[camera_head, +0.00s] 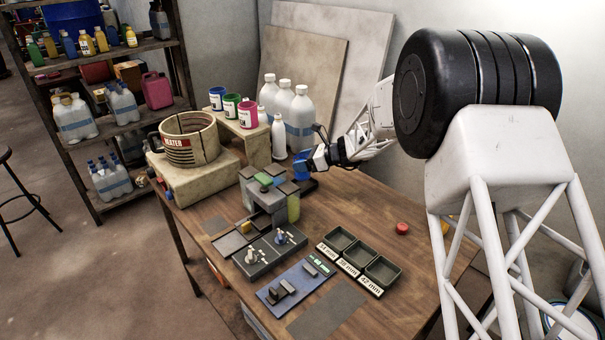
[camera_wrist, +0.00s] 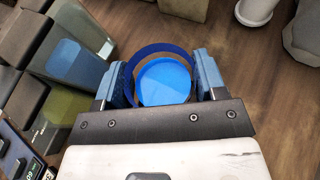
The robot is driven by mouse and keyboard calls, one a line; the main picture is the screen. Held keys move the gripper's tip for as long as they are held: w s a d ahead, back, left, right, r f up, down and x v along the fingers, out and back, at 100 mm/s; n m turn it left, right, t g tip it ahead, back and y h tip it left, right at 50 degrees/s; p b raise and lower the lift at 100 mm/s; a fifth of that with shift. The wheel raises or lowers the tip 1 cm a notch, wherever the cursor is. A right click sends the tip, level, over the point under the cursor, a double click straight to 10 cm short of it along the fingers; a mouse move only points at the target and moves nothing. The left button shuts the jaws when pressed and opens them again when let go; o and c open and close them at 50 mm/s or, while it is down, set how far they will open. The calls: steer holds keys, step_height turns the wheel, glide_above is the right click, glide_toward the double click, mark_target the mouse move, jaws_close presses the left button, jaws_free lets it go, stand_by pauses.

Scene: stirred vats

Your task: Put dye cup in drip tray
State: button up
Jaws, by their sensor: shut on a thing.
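The dye cup (camera_wrist: 165,80) is a round blue cup with a dark blue rim and brighter blue inside. My gripper (camera_wrist: 165,85) is shut on it, with one finger on each side. In the head view my gripper (camera_head: 304,166) is behind and right of the grey vat stand (camera_head: 266,203), and the blue cup (camera_head: 301,158) shows at its tip. The gap between cup and table is hard to judge.
A blue vat (camera_wrist: 78,48) and an olive vat (camera_wrist: 62,112) stand left of my gripper. White bottles (camera_head: 299,112) and a heater pot (camera_head: 188,140) stand behind. Dark bins (camera_head: 361,257) with labels and a red cap (camera_head: 402,229) are at right. Wood between them is clear.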

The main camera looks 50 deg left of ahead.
steer(key=shift+f, duration=0.35)
steer(key=shift+f, duration=1.85)
steer(key=shift+f, duration=0.15)
steer(key=o, duration=1)
steer(key=shift+w+d+r, duration=0.1)
steer(key=shift+d+r, duration=0.05)
steer(key=shift+r, duration=0.05)
steer(key=v, duration=1.1)
steer(key=shift+w+d+r, duration=0.15)
steer(key=shift+d, duration=0.05)
